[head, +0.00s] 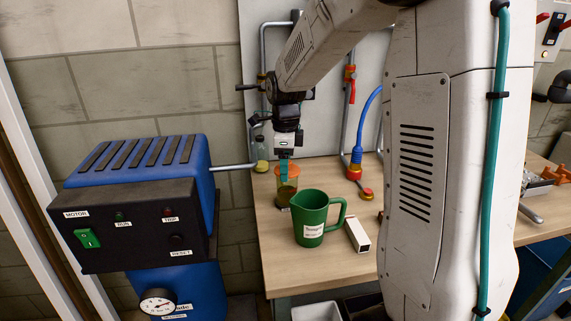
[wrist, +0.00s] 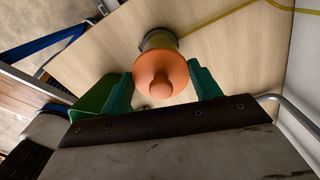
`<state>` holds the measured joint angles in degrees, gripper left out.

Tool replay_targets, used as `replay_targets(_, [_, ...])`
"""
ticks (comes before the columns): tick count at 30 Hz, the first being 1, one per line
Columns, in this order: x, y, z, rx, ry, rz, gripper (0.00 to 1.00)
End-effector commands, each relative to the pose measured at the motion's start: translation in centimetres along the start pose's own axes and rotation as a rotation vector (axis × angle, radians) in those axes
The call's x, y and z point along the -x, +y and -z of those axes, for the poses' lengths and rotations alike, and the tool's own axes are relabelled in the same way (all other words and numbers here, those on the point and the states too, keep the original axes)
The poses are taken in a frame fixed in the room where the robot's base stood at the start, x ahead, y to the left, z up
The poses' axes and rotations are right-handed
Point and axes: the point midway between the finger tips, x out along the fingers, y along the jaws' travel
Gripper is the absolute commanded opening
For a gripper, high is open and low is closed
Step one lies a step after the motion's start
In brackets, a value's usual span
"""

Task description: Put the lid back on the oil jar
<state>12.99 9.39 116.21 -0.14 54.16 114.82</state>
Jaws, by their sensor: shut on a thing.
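My gripper (head: 284,172) points down over the bench, its teal fingers on either side of the orange lid. In the wrist view my gripper (wrist: 161,72) is shut on the orange lid (wrist: 158,66), its round knob facing the camera. The oil jar (head: 287,197), see-through with a darker lower part, stands upright directly below the fingers. In the wrist view the jar (wrist: 158,40) shows only partly behind the lid. I cannot tell whether the lid touches the jar's rim or hovers just above it.
A green jug (head: 310,217) stands close to the right of the jar, with a white box (head: 357,235) beside it. Pipes and a clear bottle (head: 260,147) are behind. A blue motor unit (head: 140,200) is at left. The bench (head: 275,262) is bare in front.

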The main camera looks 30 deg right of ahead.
Motion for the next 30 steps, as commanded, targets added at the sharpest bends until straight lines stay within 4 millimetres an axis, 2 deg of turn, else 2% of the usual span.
replay_targets(11, [-0.04,0.0,0.0,0.0,0.0,0.0,0.41])
replay_targets(12, [-0.04,0.0,0.0,0.0,0.0,0.0,0.68])
replay_targets(14, [-0.04,0.0,0.0,0.0,0.0,0.0,0.84])
replay_targets(15, [-0.04,0.0,0.0,0.0,0.0,0.0,0.88])
replay_targets(20, [-0.04,0.0,0.0,0.0,0.0,0.0,0.88])
replay_targets(22, [-0.05,0.0,0.0,0.0,0.0,0.0,1.0])
replay_targets(30, [0.11,-0.01,0.0,0.0,0.0,0.0,1.0])
